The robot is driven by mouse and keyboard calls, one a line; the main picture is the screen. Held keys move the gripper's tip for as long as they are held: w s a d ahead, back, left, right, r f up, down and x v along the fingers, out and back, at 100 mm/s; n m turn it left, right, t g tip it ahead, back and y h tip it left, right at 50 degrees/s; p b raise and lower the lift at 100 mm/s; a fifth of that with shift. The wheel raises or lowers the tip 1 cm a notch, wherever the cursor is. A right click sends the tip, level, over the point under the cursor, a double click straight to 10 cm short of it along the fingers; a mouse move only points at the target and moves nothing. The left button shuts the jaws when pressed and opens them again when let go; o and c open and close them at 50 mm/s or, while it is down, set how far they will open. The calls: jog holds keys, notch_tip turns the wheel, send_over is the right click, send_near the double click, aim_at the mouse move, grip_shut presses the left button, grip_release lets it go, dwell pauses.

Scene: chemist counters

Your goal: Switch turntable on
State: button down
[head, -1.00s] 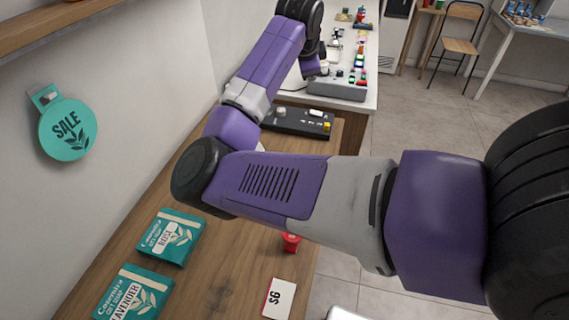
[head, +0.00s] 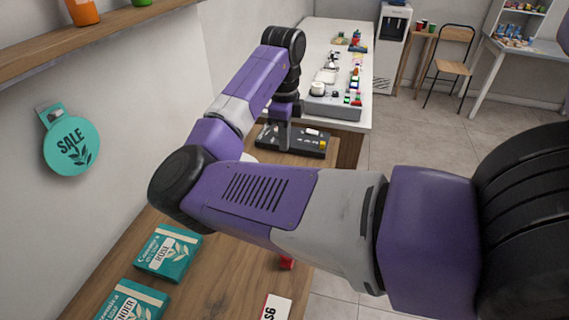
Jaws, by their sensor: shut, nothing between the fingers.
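A flat black device (head: 308,143) with a white piece and a small yellow piece on its top lies at the far end of the wooden counter. It is the likeliest turntable control, but I cannot make out a turning plate. My gripper (head: 284,146) is shut and empty, pointing down over the left part of the device. I cannot tell whether its tips touch the device. The gripper and my arm hide part of the device's left side, and a light knob seen there earlier is now hidden.
Teal soap boxes (head: 168,252) and a small red item (head: 287,263) lie on the wooden counter (head: 225,283), near a price card (head: 276,309). A white counter (head: 332,42) with a grey tray of colourful items stands beyond. A teal sale sign (head: 70,145) hangs on the left wall.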

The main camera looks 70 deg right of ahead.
notch_tip(320, 180, down, 14)
jog(key=p, duration=0.2)
jog(key=shift+r+p, duration=0.2)
jog(key=shift+p, duration=0.15)
